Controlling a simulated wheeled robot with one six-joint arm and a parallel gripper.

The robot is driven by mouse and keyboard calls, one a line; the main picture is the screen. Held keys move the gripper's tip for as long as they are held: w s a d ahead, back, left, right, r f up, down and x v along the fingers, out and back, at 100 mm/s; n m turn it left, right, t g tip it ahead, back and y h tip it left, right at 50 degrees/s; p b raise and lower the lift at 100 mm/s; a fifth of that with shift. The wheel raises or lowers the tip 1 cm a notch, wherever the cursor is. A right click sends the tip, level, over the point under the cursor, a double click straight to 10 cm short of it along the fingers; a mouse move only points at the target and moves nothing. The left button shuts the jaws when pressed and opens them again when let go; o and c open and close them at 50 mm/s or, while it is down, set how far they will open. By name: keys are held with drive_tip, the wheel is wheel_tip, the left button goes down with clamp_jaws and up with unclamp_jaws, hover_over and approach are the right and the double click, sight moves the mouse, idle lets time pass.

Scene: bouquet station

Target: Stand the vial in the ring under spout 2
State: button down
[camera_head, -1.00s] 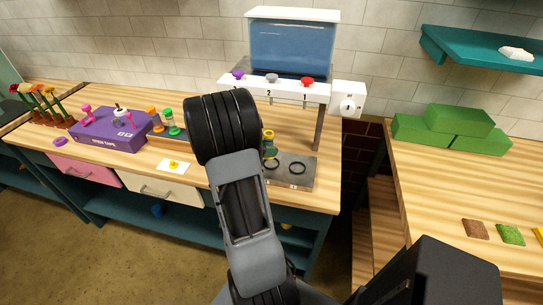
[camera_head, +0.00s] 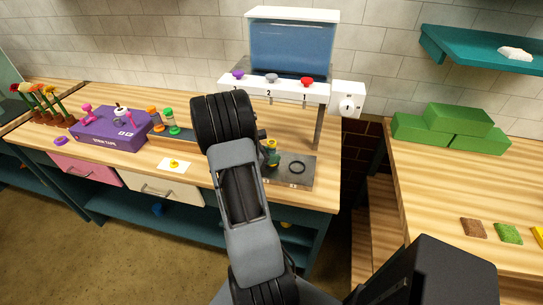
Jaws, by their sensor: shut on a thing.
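The vial (camera_head: 272,154) is small and green with a yellow top. It stands upright at the dark ring plate (camera_head: 307,181), where the ring under spout 2 lies; whether its base touches the plate is hard to tell. My gripper (camera_head: 264,142) is mostly hidden behind my arm and is shut on the vial. The spout 2 label (camera_head: 268,93) is on the white dispenser bar, below a grey knob (camera_head: 271,78). The right ring (camera_head: 297,168) is empty.
A red knob (camera_head: 306,82) and a purple knob (camera_head: 238,74) flank the grey one. A purple stem tape box (camera_head: 108,131) and a wooden rack with small vials (camera_head: 169,120) stand to the left.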

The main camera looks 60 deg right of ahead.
drive_tip(key=c, duration=0.8)
unclamp_jaws()
drive_tip(key=shift+f, duration=0.1)
drive_tip(key=b+v, duration=0.1)
drive_tip(key=v, duration=0.9)
drive_tip(key=shift+w+a+r, duration=0.15)
drive_tip(key=shift+w+r, duration=0.05)
drive_tip(key=shift+r, duration=0.05)
drive_tip(key=shift+v, duration=0.85)
drive_tip(key=s+a+r+m+t+y, duration=0.1)
drive_tip(key=a+r+m+t+y, duration=0.1)
drive_tip(key=a, duration=0.8)
drive_tip(key=s+a+r+m+t+y, duration=0.1)
drive_tip(key=a+r+m+t+y, duration=0.1)
drive_tip(key=a+m+t+y, duration=0.3)
drive_tip(key=s+a+r+m+t+y, duration=0.1)
drive_tip(key=a+m+t+y, duration=0.3)
drive_tip(key=a, duration=1)
drive_tip(key=shift+s+a+r+t, duration=0.35)
drive_tip(key=shift+r+t, duration=0.15)
drive_tip(key=shift+r, duration=0.35)
